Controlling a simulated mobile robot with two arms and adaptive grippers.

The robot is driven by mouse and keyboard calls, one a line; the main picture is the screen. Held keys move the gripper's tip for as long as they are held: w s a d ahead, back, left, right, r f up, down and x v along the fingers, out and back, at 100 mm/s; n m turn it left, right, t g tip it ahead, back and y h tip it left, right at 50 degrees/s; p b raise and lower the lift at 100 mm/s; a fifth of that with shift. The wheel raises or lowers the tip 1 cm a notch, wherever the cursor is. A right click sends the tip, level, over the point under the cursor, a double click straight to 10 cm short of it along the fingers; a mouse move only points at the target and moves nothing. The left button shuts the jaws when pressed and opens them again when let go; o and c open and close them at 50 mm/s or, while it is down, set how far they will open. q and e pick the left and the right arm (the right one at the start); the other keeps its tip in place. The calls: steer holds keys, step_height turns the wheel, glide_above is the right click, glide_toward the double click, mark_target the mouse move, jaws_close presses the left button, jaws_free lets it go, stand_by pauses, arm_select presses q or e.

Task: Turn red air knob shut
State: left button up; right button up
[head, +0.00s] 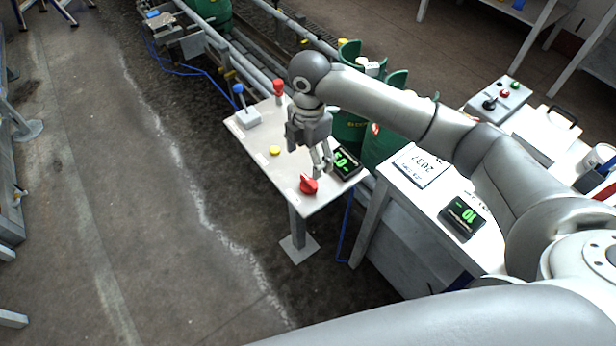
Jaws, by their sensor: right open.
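A red knob (308,185) sits on the near corner of a small white table (262,157) in the head view. My right gripper (321,170) hangs just above and slightly to the right of the red knob, fingers pointing down. It is open and appears empty. Whether the fingertips touch the knob I cannot tell. A second red knob-like part (278,87) stands upright at the far edge of the same table. No label shows which one is for air. My left gripper is not in view.
A display with green digits (346,163) sits close to the gripper. Green cylinders (381,146) stand behind. A white bench (425,205) with another display (462,218) is at right. Floor at left is clear.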

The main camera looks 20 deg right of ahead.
mark_target(309, 181)
step_height(309, 181, down, 10)
steer(key=shift+r+p, duration=0.1)
steer(key=shift+p, duration=0.3)
steer(key=c, duration=1)
